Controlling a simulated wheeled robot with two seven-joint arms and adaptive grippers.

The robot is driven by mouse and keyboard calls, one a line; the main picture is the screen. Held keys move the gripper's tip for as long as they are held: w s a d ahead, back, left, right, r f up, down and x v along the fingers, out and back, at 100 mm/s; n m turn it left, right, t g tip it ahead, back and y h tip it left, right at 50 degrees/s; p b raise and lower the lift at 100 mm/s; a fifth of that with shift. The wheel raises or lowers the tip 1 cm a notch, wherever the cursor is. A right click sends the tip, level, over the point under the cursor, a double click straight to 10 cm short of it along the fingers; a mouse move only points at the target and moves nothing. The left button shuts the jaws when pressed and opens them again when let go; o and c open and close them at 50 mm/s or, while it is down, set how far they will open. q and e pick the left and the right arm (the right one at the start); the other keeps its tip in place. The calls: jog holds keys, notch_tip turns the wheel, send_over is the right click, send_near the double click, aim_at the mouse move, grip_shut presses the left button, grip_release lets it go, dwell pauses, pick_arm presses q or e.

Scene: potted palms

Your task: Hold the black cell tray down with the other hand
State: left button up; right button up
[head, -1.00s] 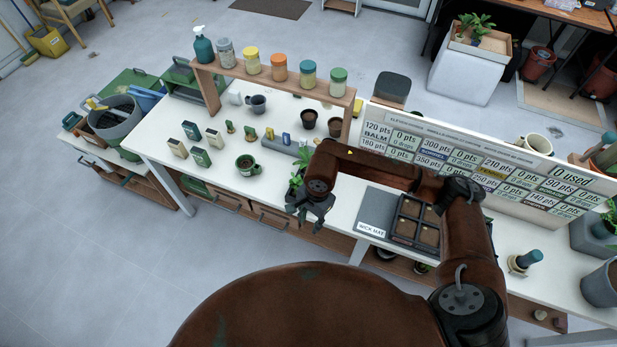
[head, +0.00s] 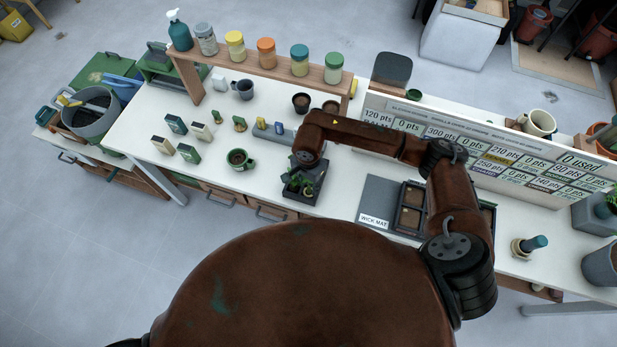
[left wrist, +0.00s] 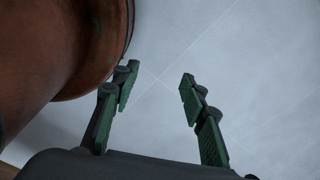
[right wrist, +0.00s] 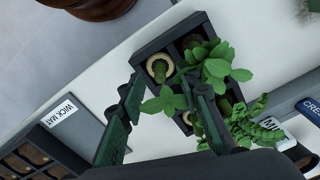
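A black cell tray (right wrist: 160,42) with green seedlings stands near the front edge of the white bench. It also shows in the head view (head: 303,198). My right gripper (right wrist: 167,86) is open above it, one finger beside the tray's edge and the other over the leaves. Leaves hide part of the cells, and I see no clear grip on the tray. A second dark cell tray (head: 399,212) with brown soil lies by the wick mat (head: 373,219), partly behind my right arm. My left gripper (left wrist: 158,80) is open and empty above bare floor, off the head view.
Dark pots (head: 301,102) and a wooden shelf (head: 262,66) with jars are behind. An upright score board (head: 480,150) stands behind the wick mat.

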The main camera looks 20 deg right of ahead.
aim_at(309, 191)
jog(key=shift+f, duration=1.3)
jog(key=c, duration=0.7)
grip_shut()
grip_release()
pick_arm(q)
jog(key=w, duration=0.2)
jog(key=shift+w+r, duration=0.25)
jog(key=shift+w, duration=0.05)
pick_arm(e)
grip_shut()
